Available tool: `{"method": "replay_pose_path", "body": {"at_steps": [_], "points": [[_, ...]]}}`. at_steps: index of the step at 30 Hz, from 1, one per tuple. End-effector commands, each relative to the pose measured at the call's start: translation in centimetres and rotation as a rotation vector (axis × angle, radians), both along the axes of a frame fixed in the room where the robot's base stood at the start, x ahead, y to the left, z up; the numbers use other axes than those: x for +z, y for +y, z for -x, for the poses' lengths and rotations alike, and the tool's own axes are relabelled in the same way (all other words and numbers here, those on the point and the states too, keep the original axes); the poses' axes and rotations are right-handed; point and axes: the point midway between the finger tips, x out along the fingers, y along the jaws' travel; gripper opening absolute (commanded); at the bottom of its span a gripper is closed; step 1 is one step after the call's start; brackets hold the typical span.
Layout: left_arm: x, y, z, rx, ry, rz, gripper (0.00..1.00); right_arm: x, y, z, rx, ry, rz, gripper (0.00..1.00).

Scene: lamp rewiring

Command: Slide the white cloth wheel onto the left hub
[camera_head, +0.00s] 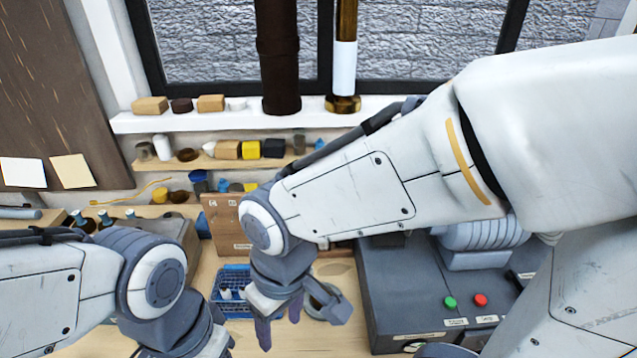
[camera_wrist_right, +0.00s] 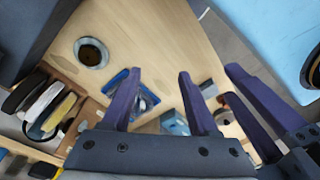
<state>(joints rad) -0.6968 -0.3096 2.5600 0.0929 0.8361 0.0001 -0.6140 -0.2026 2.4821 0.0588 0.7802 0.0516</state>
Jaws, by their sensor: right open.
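In the right wrist view several discs stand in a wooden rack at the left, and a pale one among them (camera_wrist_right: 42,104) looks like the white cloth wheel. My right gripper (camera_wrist_right: 158,102) is open and empty, above the bench and to the right of the rack; in the head view (camera_head: 280,322) it hangs near the blue basket. The grey motor (camera_head: 485,236) sits on a dark base at the right; its left hub is hidden behind my right arm. My left gripper is cut off in the head view; purple fingers (camera_wrist_right: 258,108) at the right of the wrist view may belong to it.
A blue wire basket (camera_head: 232,290) stands on the wooden bench. A round dish (camera_wrist_right: 91,52) lies on clear bench top. The motor base has a green button (camera_head: 450,302) and a red button (camera_head: 480,300). Shelves with small items (camera_head: 250,149) line the back below the window.

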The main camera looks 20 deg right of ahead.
Motion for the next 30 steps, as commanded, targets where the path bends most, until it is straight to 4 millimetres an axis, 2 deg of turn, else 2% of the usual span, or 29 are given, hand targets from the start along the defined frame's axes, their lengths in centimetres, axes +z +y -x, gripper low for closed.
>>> {"method": "replay_pose_path", "body": {"at_steps": [1,5,6,9,13,15,19,22,30], "points": [[1.7,0.0,0.0,-0.001,0.000,0.000,0.50,1.2,-0.2,-2.9,-0.074,-0.012,0.008,0.60],[4.4,0.0,0.0,-0.003,-0.001,0.001,0.50,1.9,-2.0,-11.8,-0.282,-0.071,0.019,0.60],[5.2,0.0,0.0,-0.004,-0.001,0.001,0.50,1.8,-3.0,-14.6,-0.347,-0.091,0.022,0.60],[6.9,0.0,0.0,-0.006,-0.001,0.001,0.50,0.9,-6.5,-20.9,-0.497,-0.136,0.027,0.60],[8.6,0.0,0.0,-0.007,-0.001,0.000,0.50,-1.0,-11.6,-26.6,-0.656,-0.183,0.027,0.60],[9.3,0.0,0.0,-0.008,-0.001,0.000,0.50,-2.0,-13.9,-28.5,-0.719,-0.202,0.026,0.60],[9.8,0.0,0.0,-0.009,-0.001,0.000,0.50,-3.4,-16.7,-30.4,-0.787,-0.224,0.025,0.60],[9.7,0.0,0.0,-0.009,-0.001,0.000,0.50,-4.0,-17.6,-31.0,-0.804,-0.232,0.023,0.60],[8.4,0.0,0.0,-0.007,-0.001,0.000,0.50,-6.2,-17.9,-31.5,-0.807,-0.232,0.023,0.60]]}}
